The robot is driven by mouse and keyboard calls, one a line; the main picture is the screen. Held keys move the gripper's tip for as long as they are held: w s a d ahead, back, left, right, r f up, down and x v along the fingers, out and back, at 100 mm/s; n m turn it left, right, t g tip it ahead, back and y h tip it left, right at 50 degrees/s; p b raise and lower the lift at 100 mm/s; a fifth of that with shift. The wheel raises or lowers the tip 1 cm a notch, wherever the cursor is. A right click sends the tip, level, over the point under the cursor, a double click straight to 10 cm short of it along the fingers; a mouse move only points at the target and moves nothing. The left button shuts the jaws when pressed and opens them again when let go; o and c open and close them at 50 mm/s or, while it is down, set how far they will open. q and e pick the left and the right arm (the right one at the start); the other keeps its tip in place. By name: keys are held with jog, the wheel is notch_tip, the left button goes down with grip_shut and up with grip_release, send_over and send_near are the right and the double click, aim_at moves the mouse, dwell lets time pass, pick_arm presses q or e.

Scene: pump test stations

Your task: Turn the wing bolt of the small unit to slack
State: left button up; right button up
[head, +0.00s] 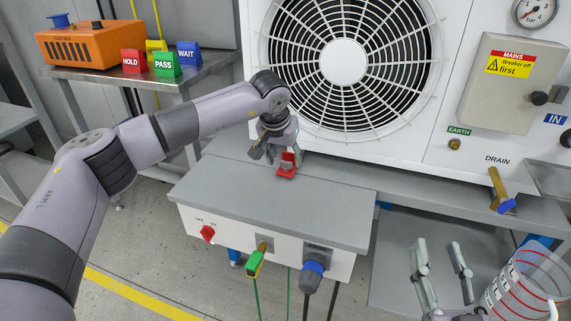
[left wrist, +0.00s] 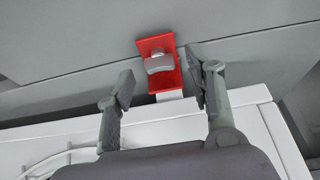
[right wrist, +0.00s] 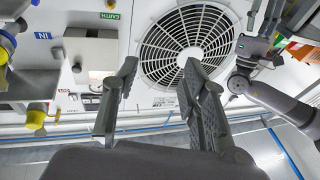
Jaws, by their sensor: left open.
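In the head view the red bracket (head: 286,170) shows partly below my left gripper (head: 272,148). In the left wrist view my left gripper (left wrist: 158,92) is open and empty, with one finger on each side of the bracket. The wing bolt lies just beyond the fingertips, apart from them. My right gripper (head: 440,255) is open and empty over the lower shelf at the right; it also shows open in the right wrist view (right wrist: 158,75).
The fan unit (head: 265,75) stands behind the bracket. A grey-topped control box (head: 270,205) with a red knob and plugs is in front. A measuring jug (head: 525,280) is beside my right gripper. HOLD, PASS and WAIT blocks (head: 166,64) stand on the left table.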

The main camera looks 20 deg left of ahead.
aim_at(286, 165)
pick_arm(q)
jog(key=shift+x, duration=1.1)
pick_arm(e)
jog(key=shift+s+r+t+y, duration=0.2)
jog(key=shift+r+t, duration=0.15)
jog(key=shift+r, duration=0.25)
jog(key=shift+s+r+t+y, duration=0.1)
jog(key=shift+r+t+y, duration=0.1)
jog(key=shift+r+t, duration=0.3)
pick_arm(q)
jog(key=shift+c, duration=0.3)
pick_arm(e)
jog(key=shift+r, duration=0.1)
pick_arm(q)
grip_shut()
